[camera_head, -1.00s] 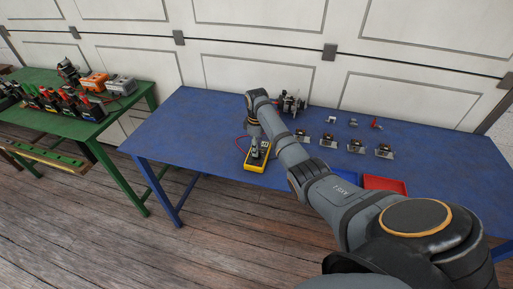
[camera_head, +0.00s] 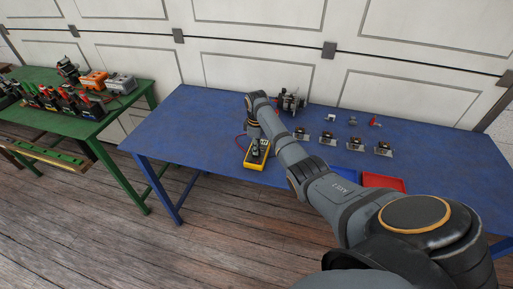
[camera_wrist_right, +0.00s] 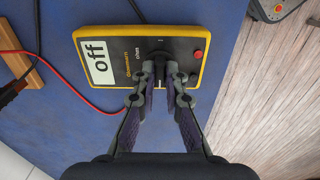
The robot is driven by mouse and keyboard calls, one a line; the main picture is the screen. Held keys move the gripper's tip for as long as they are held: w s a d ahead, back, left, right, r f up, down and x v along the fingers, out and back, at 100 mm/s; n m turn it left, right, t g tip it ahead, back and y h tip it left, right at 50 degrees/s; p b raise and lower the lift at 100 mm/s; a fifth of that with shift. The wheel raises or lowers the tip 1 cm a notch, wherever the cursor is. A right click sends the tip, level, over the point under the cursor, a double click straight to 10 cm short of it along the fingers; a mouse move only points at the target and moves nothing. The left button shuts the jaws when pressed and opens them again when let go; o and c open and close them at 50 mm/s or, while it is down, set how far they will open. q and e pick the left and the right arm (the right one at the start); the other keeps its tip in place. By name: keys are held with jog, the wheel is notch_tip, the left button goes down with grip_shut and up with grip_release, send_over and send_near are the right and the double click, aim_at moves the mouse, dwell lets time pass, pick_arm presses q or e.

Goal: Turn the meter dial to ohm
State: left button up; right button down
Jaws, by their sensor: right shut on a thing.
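The yellow-edged black meter (camera_head: 257,154) lies on the blue table near its front edge. In the right wrist view the meter (camera_wrist_right: 118,40) shows a white display reading "off", a red button and the label "ohm" above the dial. My right gripper (camera_wrist_right: 160,75) is shut on the meter dial (camera_wrist_right: 159,62), with one finger on each side of it. The fingers partly hide the dial. In the head view my right gripper (camera_head: 255,147) is small and over the meter. My left gripper is not in view.
A red lead (camera_wrist_right: 75,88) and a black probe (camera_wrist_right: 12,92) by a wooden piece (camera_wrist_right: 22,78) lie beside the meter. Several small metal parts, an alternator (camera_head: 291,102) and a red tray (camera_head: 383,182) are on the blue table (camera_head: 200,120). A green table (camera_head: 60,125) stands at left.

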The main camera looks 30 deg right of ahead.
jog(key=m+p, duration=0.3)
jog(key=shift+r+m, duration=0.25)
jog(key=shift+m, duration=0.05)
jog(key=m+p, duration=0.3)
jog(key=m, duration=0.2)
jog(key=m+p, duration=0.1)
jog(key=m, duration=0.4)
jog(key=shift+f+m+p, duration=0.1)
jog(key=shift+m+p, duration=0.25)
jog(key=shift+m, duration=0.05)
jog(key=m, duration=0.3)
jog(key=shift+m+p, duration=0.3)
jog(key=shift+p, duration=0.05)
jog(key=shift+f+m, duration=0.1)
jog(key=shift+m, duration=1.2)
jog(key=c, duration=1.4)
grip_release()
